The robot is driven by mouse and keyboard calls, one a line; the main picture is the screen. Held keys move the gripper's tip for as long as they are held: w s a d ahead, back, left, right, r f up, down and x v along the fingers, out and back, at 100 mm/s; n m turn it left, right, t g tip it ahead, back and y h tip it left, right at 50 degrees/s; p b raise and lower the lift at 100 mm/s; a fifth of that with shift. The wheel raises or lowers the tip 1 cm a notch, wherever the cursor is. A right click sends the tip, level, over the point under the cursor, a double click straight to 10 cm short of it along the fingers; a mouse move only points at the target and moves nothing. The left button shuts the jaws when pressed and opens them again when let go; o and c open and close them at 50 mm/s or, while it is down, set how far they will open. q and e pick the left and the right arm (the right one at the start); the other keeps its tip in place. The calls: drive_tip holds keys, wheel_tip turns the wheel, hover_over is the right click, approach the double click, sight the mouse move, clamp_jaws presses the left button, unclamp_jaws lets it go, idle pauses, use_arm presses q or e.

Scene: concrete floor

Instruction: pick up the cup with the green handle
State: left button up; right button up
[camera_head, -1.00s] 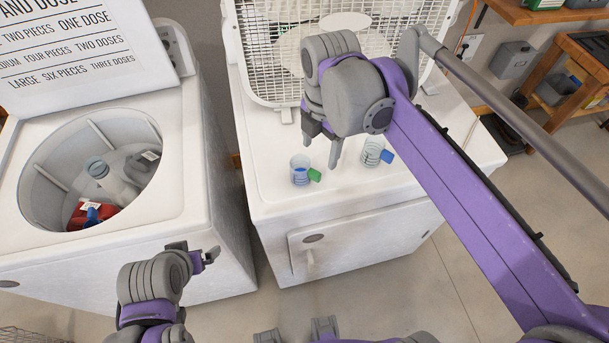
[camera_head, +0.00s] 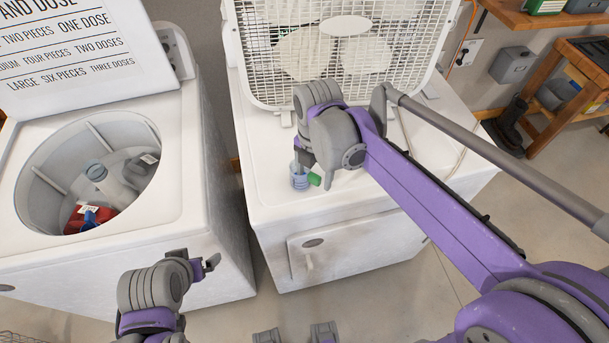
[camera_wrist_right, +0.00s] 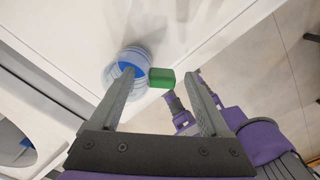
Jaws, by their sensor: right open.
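The cup with the green handle (camera_head: 298,180) is clear with blue marks and stands upright on the white machine's top. Its green handle (camera_head: 315,179) points right. My right gripper (camera_head: 317,169) is open, pointing down at the cup. In the right wrist view the cup (camera_wrist_right: 128,65) lies just past the left fingertip, partly hidden by it. The green handle (camera_wrist_right: 161,77) shows between the two spread fingers, which have not closed on it. My left gripper (camera_head: 201,263) is low in front of the machines, away from the cup; its jaw state is unclear.
A box fan (camera_head: 350,50) stands behind the cup on the machine. An open washer (camera_head: 190,120) at left holds a jug (camera_head: 122,180) and a red container. The second cup is hidden behind my right arm. The machine top's front is mostly clear.

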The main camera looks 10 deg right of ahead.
drive_tip(key=shift+f, duration=0.45)
drive_tip(key=shift+c, duration=0.2)
clamp_jaws()
